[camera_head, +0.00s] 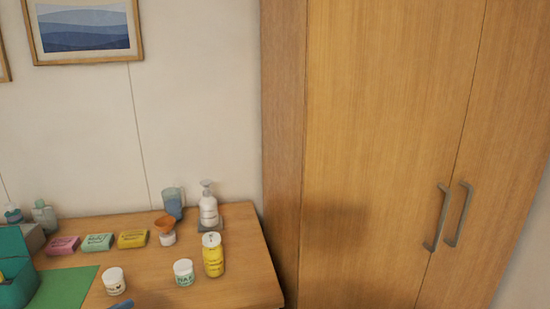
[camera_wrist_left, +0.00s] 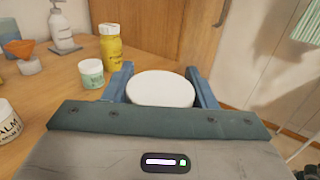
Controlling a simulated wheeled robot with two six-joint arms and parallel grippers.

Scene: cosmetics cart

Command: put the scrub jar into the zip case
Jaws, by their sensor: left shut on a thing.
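My left gripper (camera_wrist_left: 160,88) is shut on a round jar with a wide white lid (camera_wrist_left: 160,88), seen from above in the left wrist view. The jar's label is hidden, so I cannot read whether it is the scrub jar. In the head view only a small blue piece, apparently a fingertip of my left gripper (camera_head: 122,304), shows at the bottom edge. A teal case (camera_head: 18,291), apparently the zip case, stands at the left edge of the head view, partly cut off, with its lid raised. My right gripper is in neither view.
On the wooden table (camera_head: 240,292) stand a balm jar (camera_head: 115,281), a green-labelled jar (camera_head: 184,272), a yellow bottle (camera_head: 213,256) and a pump bottle (camera_head: 208,208). Soap bars (camera_head: 97,242) lie behind a green mat (camera_head: 66,287). A wardrobe (camera_head: 375,150) stands right.

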